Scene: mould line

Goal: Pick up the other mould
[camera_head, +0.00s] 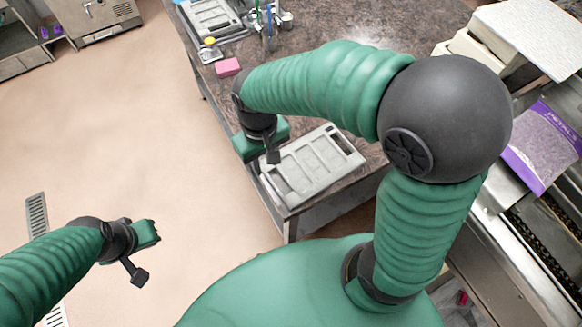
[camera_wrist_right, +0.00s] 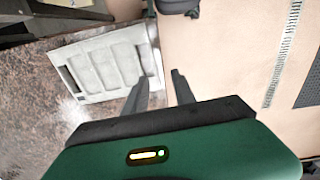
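A grey-white mould (camera_head: 318,160) with recessed panels lies flat on the near end of the brown stone-topped table. It also shows in the right wrist view (camera_wrist_right: 108,64). A second, similar grey mould (camera_head: 208,20) lies at the table's far left end. My right gripper (camera_head: 273,156) is at the near mould's left edge. In the wrist view its two dark fingers (camera_wrist_right: 160,82) are apart, with the mould's edge between them in the picture; I cannot tell whether they touch it. My left gripper (camera_head: 156,232) is over the floor at the left, its fingers too small to judge.
A pink block (camera_head: 228,67) and several upright tools (camera_head: 268,22) are on the table. A purple petals bag (camera_head: 540,145) and metal machinery stand at the right. The floor left of the table is clear, with a grate (camera_head: 37,214).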

